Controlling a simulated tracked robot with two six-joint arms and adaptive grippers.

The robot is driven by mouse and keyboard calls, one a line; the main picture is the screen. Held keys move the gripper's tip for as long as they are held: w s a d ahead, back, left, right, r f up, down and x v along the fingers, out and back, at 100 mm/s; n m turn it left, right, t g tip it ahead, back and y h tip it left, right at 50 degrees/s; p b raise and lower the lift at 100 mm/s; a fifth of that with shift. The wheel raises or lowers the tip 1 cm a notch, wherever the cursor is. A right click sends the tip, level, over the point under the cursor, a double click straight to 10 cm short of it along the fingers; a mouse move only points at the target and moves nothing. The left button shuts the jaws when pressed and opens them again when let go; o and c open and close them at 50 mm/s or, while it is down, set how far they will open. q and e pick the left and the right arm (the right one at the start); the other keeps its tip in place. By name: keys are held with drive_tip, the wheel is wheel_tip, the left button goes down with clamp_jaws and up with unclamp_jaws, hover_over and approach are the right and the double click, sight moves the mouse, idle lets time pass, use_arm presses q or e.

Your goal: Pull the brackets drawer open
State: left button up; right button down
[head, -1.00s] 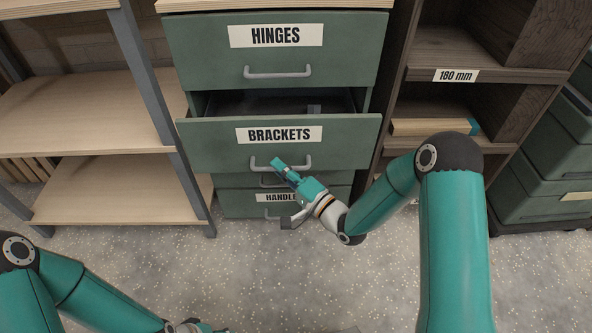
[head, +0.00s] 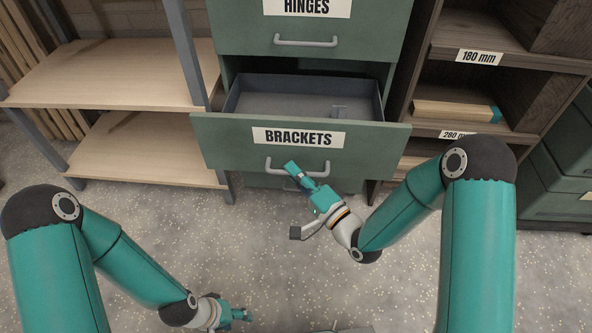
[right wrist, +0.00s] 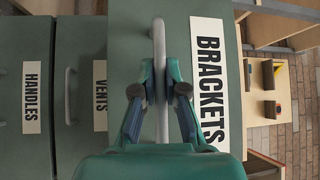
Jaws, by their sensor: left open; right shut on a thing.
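The green brackets drawer (head: 226,138) stands pulled out of the cabinet, and its grey inside shows, with a small grey piece (head: 339,112) near its right end. Its handle (head: 318,167) is a grey bar below the BRACKETS label (head: 299,138). My right gripper (head: 292,168) is shut on this handle; the right wrist view shows the handle bar (right wrist: 160,70) between its fingers (right wrist: 160,88). My left gripper (head: 240,316) is open and empty, low over the floor at the bottom of the head view, away from the cabinet.
The hinges drawer (head: 240,43) above is closed. The right wrist view shows the vents drawer (right wrist: 85,60) and handles drawer (right wrist: 30,150) below. A wooden shelf unit (head: 120,75) stands left, and a dark shelf (head: 480,85) right. Speckled floor (head: 240,250) in front is clear.

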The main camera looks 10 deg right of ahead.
drive_tip(key=shift+f, duration=0.2)
drive_tip(key=c, duration=1.2)
unclamp_jaws()
drive_tip(key=shift+w+r, duration=0.1)
drive_tip(key=shift+d, duration=0.1)
drive_tip(key=v, duration=0.7)
drive_tip(key=shift+s, duration=0.25)
